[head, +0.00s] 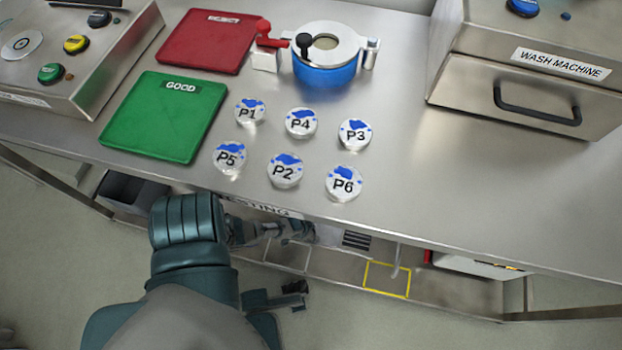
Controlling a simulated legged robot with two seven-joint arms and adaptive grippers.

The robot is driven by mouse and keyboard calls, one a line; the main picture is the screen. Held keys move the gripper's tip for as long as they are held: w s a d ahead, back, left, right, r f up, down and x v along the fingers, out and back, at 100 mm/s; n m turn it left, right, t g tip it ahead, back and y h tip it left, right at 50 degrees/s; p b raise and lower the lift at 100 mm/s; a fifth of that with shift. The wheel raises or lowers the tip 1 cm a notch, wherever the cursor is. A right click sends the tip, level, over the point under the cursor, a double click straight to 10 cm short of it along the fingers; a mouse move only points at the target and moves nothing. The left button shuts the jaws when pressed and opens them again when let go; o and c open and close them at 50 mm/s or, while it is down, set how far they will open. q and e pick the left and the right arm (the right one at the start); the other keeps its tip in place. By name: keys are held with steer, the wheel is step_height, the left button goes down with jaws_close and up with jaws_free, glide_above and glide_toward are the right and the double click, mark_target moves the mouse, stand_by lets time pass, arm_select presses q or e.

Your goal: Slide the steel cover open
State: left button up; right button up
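On the low shelf under the bench, a flat steel panel (335,265) lies partly hidden by the bench edge. A thin upright pale handle (398,260) stands there beside a yellow-outlined square (387,281). I cannot tell for sure which part is the steel cover, or whether it is open. My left arm comes in from the lower left. My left gripper (285,231) is just under the bench's front edge, left of the slotted plate (356,240). Its fingers are too small and covered to read, and contact cannot be told. My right gripper is not identifiable.
The bench top holds a green GOOD tray (165,117), a red REJECT tray (207,42), several labelled round pieces (285,171), a blue-based fixture (325,62), a button panel (60,55) and the wash machine (530,85). The front edge overhangs the shelf. The bench's right front is clear.

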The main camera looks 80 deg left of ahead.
arm_select(q)
steer(key=shift+s+d+r, duration=0.15)
steer(key=shift+d+r, duration=0.05)
steer(key=shift+r, duration=0.35)
steer(key=v, duration=1)
steer(key=shift+s+r, duration=0.2)
steer(key=shift+r, duration=0.1)
